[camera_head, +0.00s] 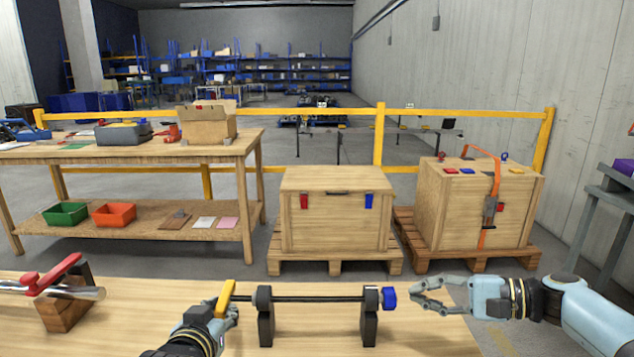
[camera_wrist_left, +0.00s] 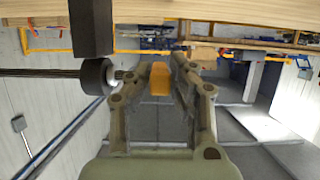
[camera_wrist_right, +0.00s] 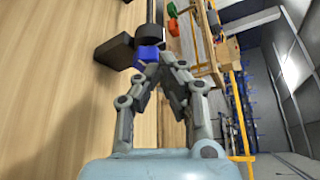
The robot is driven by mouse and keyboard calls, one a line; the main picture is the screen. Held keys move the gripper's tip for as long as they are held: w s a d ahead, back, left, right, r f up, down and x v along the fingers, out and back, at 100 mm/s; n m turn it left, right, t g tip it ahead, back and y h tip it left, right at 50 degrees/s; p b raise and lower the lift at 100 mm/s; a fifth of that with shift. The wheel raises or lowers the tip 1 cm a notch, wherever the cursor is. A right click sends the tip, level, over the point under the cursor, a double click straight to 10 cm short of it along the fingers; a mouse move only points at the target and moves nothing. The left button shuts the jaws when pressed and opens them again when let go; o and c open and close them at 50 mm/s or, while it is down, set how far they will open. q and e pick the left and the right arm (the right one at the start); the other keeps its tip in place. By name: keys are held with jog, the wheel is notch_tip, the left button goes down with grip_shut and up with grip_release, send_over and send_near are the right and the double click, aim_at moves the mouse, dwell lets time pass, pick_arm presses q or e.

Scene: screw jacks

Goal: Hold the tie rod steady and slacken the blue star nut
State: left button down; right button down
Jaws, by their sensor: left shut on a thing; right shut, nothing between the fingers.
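The dark tie rod (camera_head: 318,298) lies level across two black uprights on the near bench. A yellow handle (camera_head: 226,298) is at its left end, and the blue star nut (camera_head: 389,298) is at its right end. My left gripper (camera_head: 226,312) is shut on the yellow handle, which also shows between the fingers in the left wrist view (camera_wrist_left: 161,80). My right gripper (camera_head: 416,297) is shut and empty, just right of the blue nut. In the right wrist view the nut (camera_wrist_right: 148,55) is close beyond the fingertips; whether they touch it I cannot tell.
A wooden block with a red-handled metal tool (camera_head: 58,280) sits at the near bench's left. Beyond are a wooden crate (camera_head: 335,225), another crate with an orange strap (camera_head: 470,210), and a workbench (camera_head: 130,153). The bench top (camera_head: 305,343) between the uprights is clear.

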aim_at(388, 298)
jog(key=shift+a, duration=1.6)
jog(key=shift+w+f, duration=0.15)
jog(key=shift+f, duration=0.05)
jog(key=shift+s+f, duration=0.25)
jog(key=shift+s, duration=0.05)
jog(key=shift+s+f, duration=0.5)
jog(key=shift+f, duration=0.1)
jog(key=shift+s+a+f, duration=0.1)
jog(key=shift+f, duration=0.3)
